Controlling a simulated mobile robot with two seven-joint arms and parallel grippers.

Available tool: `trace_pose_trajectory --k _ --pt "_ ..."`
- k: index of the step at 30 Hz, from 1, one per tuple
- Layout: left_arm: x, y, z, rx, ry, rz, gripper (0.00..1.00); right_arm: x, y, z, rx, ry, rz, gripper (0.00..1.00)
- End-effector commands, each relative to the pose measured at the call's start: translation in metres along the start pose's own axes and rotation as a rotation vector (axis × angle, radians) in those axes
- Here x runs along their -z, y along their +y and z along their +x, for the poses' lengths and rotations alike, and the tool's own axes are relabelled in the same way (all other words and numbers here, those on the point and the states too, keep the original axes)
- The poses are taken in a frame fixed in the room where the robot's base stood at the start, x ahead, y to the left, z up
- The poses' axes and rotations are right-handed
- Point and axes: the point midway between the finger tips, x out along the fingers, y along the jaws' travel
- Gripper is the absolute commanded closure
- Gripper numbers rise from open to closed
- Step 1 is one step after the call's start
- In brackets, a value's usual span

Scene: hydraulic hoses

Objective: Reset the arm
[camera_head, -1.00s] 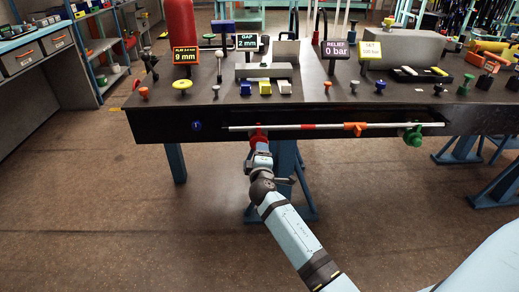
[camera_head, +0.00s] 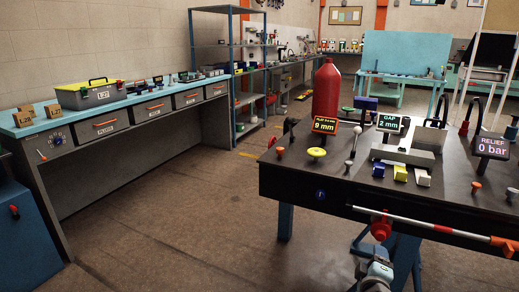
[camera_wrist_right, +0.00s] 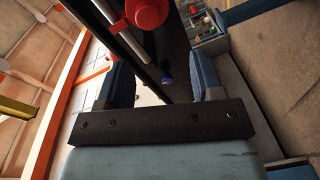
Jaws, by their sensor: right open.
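A white rod with a red band (camera_head: 440,227) runs along the front face of the dark bench, with an orange piece (camera_head: 504,244) on it. A red knob (camera_head: 381,226) sits near the rod's left end; a red knob also shows at the top of the right wrist view (camera_wrist_right: 147,12), beside a pale rod (camera_wrist_right: 130,42). My right gripper (camera_head: 379,250) is just below the red knob, its fingertips hard to make out. In the right wrist view my right gripper (camera_wrist_right: 163,80) is open, with nothing held between the fingers. My left gripper is out of view.
The dark bench (camera_head: 300,183) carries displays, buttons and a red cylinder (camera_head: 326,90). A blue-topped workbench (camera_head: 150,104) with drawers and a toolbox (camera_head: 90,94) stands left. Shelves (camera_head: 228,60) stand behind. The floor (camera_head: 190,220) between the benches is clear.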

Motion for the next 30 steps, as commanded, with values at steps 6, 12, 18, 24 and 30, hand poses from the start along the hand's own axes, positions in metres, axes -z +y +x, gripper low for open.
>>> trace_pose_trajectory --k 6,12,18,24,30 --pt "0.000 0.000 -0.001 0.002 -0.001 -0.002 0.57 0.042 -0.029 -0.126 0.277 0.283 0.483 0.39" --pt "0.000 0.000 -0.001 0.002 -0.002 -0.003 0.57 0.075 -0.023 -0.234 0.553 0.434 0.901 0.39" --pt "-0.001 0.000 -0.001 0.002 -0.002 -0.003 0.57 0.091 -0.005 -0.320 0.794 0.476 1.224 0.39" --pt "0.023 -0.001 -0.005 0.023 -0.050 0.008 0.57 0.097 0.023 -0.330 0.838 0.429 1.249 0.39" --pt "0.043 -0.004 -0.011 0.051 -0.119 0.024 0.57 0.096 0.043 -0.328 0.847 0.361 1.201 0.39"
